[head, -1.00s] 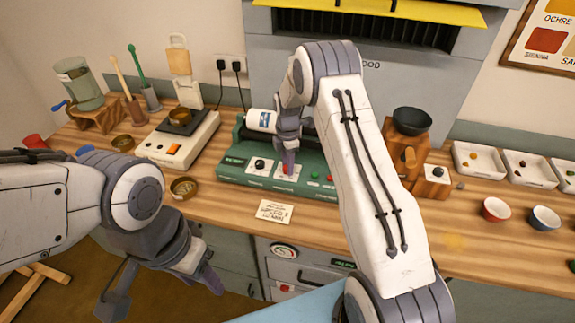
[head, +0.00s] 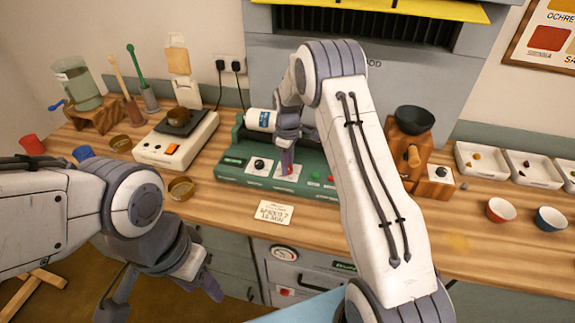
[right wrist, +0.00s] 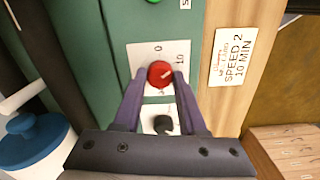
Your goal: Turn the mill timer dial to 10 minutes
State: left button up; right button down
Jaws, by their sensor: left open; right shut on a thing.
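The mill (head: 232,172) is a green machine on the bench, with a white-labelled roller at its back. Its red timer dial (right wrist: 158,76) sits on a white plate marked 0 and 10 in the right wrist view. A pale pointer mark on the dial points to the right and slightly up, near the 10 side. My right gripper (right wrist: 158,80) is shut on the dial, one finger on each side; it also shows from above in the head view (head: 287,168). A black knob (right wrist: 162,124) lies beside it. My left gripper (head: 160,297) is open and empty, low at the left.
A card (right wrist: 232,58) reading "SPEED 2 10 MIN" lies in front of the mill. A scale (head: 160,150) stands left of it, a wooden grinder (head: 405,150) right. A red bowl (head: 501,210) and a blue bowl (head: 550,218) stand at the right.

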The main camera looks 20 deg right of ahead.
jog(key=shift+r+m, duration=0.1)
jog(key=shift+m, duration=0.5)
jog(key=shift+c, duration=2.4)
grip_release()
notch_tip(320, 180, up, 10)
jog(key=b, duration=0.2)
jog(key=shift+r, duration=0.2)
jog(key=shift+a, duration=0.1)
